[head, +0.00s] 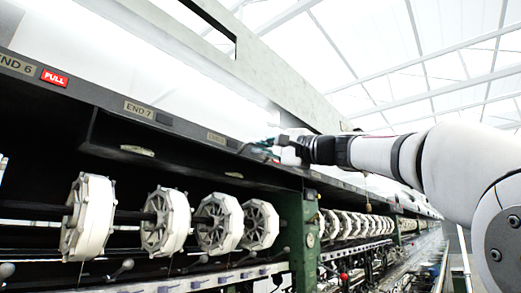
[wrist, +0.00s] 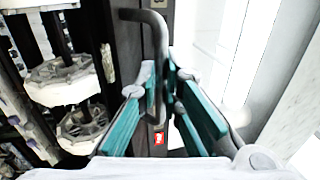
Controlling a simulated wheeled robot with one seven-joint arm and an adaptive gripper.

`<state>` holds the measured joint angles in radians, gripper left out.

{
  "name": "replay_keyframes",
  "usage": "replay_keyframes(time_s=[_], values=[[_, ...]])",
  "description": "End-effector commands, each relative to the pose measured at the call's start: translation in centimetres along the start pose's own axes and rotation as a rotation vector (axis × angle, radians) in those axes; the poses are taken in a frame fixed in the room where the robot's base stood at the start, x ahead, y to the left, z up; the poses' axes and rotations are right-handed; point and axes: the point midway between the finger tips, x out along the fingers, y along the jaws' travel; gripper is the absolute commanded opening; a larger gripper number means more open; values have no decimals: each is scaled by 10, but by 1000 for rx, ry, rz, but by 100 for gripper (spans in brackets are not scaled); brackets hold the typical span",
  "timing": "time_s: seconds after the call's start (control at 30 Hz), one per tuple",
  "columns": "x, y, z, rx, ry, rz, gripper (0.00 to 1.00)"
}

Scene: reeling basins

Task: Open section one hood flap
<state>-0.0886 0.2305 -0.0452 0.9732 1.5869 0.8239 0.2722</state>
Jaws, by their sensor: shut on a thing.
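My gripper (head: 266,148) is at the hood edge, right of the END 7 label, at the end of my arm reaching in from the right. In the wrist view, the teal-padded fingers of my gripper (wrist: 161,78) are shut on a grey bent handle (wrist: 159,40), one pad on each side of it. The handle stands on a dark edge strip (wrist: 129,42) of the hood flap. A pale panel (wrist: 205,40) lies right of it.
White reels (head: 165,222) stand in a row under the hood, before a green post (head: 303,235). A red PULL label (head: 54,78) is at upper left; a small red label (wrist: 158,138) shows below the handle. An aisle (head: 430,255) runs at right.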

Motion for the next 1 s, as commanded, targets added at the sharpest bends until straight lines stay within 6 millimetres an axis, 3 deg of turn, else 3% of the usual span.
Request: replay_keyframes(time_s=[0.5, 0.8, 0.83, 0.9, 1.0], values=[[9, -22, 2, -3, -2, -2, 0], [10, -23, 1, -2, -1, -2, 0], [10, -23, 1, -2, -1, -2, 12], [10, -23, 1, -2, -1, -2, 23], [10, -22, 1, -1, -1, -1, 23]])
